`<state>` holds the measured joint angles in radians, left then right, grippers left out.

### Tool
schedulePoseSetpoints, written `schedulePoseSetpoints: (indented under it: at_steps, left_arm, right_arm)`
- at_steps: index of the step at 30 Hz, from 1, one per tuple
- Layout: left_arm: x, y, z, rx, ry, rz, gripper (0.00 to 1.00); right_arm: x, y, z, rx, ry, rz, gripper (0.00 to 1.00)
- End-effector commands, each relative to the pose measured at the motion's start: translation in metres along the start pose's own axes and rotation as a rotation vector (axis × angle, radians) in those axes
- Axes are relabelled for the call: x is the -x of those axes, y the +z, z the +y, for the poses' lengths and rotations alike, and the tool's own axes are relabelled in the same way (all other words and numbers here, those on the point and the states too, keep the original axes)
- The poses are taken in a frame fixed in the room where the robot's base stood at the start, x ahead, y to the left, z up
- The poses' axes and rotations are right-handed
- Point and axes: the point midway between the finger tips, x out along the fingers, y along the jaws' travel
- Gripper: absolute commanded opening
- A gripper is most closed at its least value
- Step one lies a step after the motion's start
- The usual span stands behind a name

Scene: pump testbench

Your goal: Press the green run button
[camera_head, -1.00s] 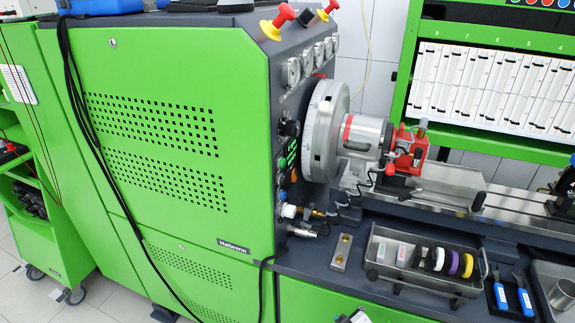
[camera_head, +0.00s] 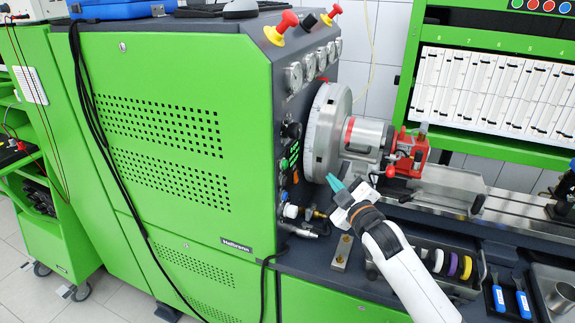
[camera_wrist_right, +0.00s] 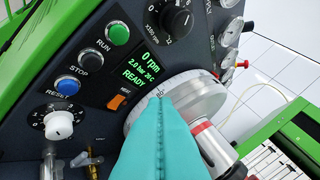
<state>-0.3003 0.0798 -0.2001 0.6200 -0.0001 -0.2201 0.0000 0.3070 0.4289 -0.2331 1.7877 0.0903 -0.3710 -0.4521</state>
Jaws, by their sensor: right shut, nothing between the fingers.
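The green RUN button (camera_wrist_right: 118,33) is at the upper left of the dark control panel in the right wrist view, labelled RUN. In the head view the run button (camera_head: 284,164) is very small on the panel at the machine's right end. My right gripper (camera_head: 332,180) reaches in from the lower right with teal fingers, in front of the large disc and right of the panel. In the right wrist view its closed fingertips (camera_wrist_right: 164,98) are in line with the disc, below and right of the button and apart from it. The left gripper is not in view.
Near the run button are a black STOP button (camera_wrist_right: 89,62), a blue RESET button (camera_wrist_right: 67,85), a lit display (camera_wrist_right: 146,68), and an orange switch (camera_wrist_right: 118,102). The disc (camera_head: 325,130) sticks out beside the panel. A parts tray (camera_head: 470,285) lies below my right arm.

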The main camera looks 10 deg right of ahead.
Motion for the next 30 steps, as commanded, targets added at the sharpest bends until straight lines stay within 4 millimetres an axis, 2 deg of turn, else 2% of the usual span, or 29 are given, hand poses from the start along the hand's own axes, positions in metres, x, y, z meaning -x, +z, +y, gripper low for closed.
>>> schedulePoseSetpoints:
  at_steps: [5, 17, 30]
  left_arm:
    - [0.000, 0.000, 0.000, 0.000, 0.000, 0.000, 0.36]
    - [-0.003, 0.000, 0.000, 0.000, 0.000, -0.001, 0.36]
    - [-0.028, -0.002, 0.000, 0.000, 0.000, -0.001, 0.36]
  right_arm:
    - [-0.001, 0.007, -0.007, 0.013, -0.011, -0.018, 0.00]
    - [-0.005, 0.009, -0.003, 0.009, -0.011, -0.017, 0.00]
    - [-0.045, 0.038, 0.028, 0.009, -0.010, -0.018, 0.00]
